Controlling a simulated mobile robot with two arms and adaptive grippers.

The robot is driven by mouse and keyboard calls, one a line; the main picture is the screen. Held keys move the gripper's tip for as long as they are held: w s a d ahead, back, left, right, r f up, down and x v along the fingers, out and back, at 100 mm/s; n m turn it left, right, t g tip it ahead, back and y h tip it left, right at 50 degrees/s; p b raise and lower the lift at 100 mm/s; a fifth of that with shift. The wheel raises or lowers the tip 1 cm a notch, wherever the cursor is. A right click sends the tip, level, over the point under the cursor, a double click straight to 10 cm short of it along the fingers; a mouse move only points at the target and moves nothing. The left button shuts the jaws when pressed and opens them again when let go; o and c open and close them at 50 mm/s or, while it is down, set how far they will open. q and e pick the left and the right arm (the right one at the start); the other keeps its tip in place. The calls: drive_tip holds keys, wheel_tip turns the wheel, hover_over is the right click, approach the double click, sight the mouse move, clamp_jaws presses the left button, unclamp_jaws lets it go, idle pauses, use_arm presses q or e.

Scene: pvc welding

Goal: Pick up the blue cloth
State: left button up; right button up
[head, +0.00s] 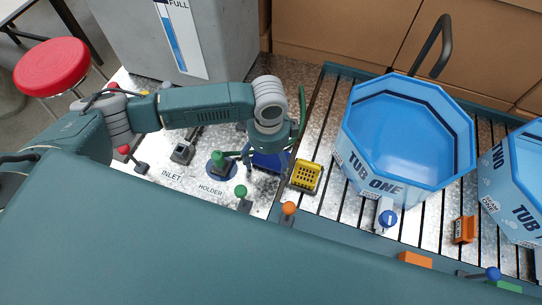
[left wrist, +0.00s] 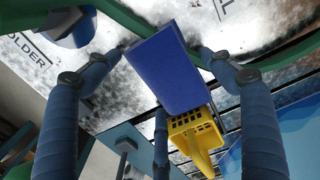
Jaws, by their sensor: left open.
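The blue cloth (head: 268,162) lies on the metal bench top to the left of the yellow basket, partly covered by my left gripper in the head view. My left gripper (head: 268,150) is above the cloth, open and empty. Its fingers stand on either side of the cloth in the wrist view (left wrist: 163,50), and contact cannot be made out. My right gripper is not in view.
A yellow basket (head: 306,177) is close to the cloth's right. A green-handled holder (head: 219,160) stands to its left, with several knobbed levers around. The blue tub one (head: 405,140) stands on the slatted surface. A grey tank (head: 175,35) is behind.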

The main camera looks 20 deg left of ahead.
sight(269, 160)
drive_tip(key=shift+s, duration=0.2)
use_arm(q)
drive_tip(key=c, duration=1.1)
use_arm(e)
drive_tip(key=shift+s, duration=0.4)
use_arm(q)
drive_tip(key=shift+o, duration=0.2)
drive_tip(key=shift+r, duration=0.15)
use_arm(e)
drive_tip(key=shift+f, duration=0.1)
use_arm(q)
drive_tip(key=shift+w+r, duration=0.1)
drive_tip(key=shift+r, duration=0.15)
wheel_tip(269, 160, up, 19)
drive_tip(key=b, duration=0.2)
drive_tip(key=shift+r, duration=0.15)
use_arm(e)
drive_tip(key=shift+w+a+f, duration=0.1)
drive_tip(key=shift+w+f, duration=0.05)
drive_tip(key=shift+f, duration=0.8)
